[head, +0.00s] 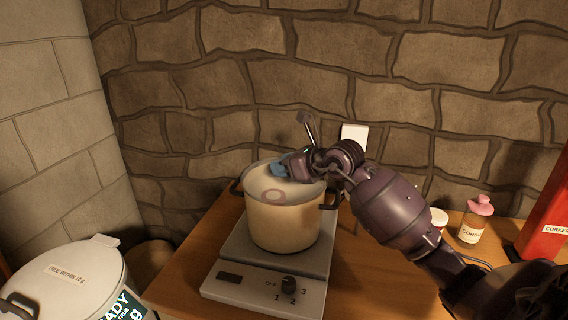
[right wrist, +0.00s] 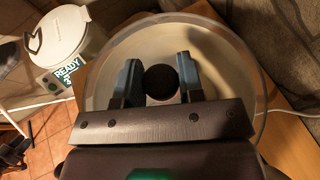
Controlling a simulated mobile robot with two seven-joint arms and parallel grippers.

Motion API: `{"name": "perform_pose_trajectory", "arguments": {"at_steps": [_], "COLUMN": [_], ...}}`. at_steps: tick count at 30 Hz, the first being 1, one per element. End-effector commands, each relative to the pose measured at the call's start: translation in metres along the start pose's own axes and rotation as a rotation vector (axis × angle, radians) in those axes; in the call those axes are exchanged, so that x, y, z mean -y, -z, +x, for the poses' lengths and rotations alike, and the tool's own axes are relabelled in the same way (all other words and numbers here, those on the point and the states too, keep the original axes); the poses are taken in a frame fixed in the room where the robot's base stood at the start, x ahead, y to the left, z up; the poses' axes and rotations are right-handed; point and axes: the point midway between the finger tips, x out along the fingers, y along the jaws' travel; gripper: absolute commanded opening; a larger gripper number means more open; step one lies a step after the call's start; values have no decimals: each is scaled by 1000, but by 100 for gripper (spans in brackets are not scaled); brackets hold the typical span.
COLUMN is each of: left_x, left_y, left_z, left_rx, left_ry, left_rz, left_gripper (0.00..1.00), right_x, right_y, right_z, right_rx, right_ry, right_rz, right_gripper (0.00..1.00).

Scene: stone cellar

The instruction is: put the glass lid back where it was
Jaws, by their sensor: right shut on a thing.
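The glass lid (right wrist: 232,62) is a clear disc with a dark round knob (right wrist: 160,82), seen in the right wrist view. My right gripper (right wrist: 158,80) has its two blue fingers on either side of the knob and is shut on it. In the head view my right gripper (head: 288,168) is over the cream pot (head: 284,228), which stands on a hot plate (head: 265,287). The lid is over the pot's opening. I cannot tell whether it touches the rim. My left gripper is not in view.
A white lidded container (head: 68,275) stands at the lower left. A bottle with a pink cap (head: 475,220) and a red box (head: 545,225) stand at the right on the wooden table (head: 205,240). A stone wall (head: 225,90) is close behind the pot.

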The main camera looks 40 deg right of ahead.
Motion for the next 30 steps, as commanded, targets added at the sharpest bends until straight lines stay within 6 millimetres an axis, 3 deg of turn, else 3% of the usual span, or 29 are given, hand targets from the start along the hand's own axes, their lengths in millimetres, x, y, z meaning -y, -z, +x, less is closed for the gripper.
{"name": "perform_pose_trajectory", "arguments": {"at_steps": [7, 8, 13, 21, 26, 30], "left_x": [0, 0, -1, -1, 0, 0], "left_y": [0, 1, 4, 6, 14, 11], "left_z": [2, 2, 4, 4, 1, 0], "left_rx": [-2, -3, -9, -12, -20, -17], "left_ry": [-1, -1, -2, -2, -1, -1], "left_rz": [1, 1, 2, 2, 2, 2], "left_gripper": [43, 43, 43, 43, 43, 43], "right_x": [0, 0, 0, 0, 0, 0], "right_y": [2, 3, 3, 2, -11, -8], "right_z": [1, 1, 1, 1, -5, -26], "right_rx": [2, 0, 0, 0, 4, -1], "right_ry": [0, 0, 0, 0, 0, 2], "right_rz": [-1, -1, -1, 0, -1, -3], "right_gripper": [0, 37, 61, 61, 61, 61]}}
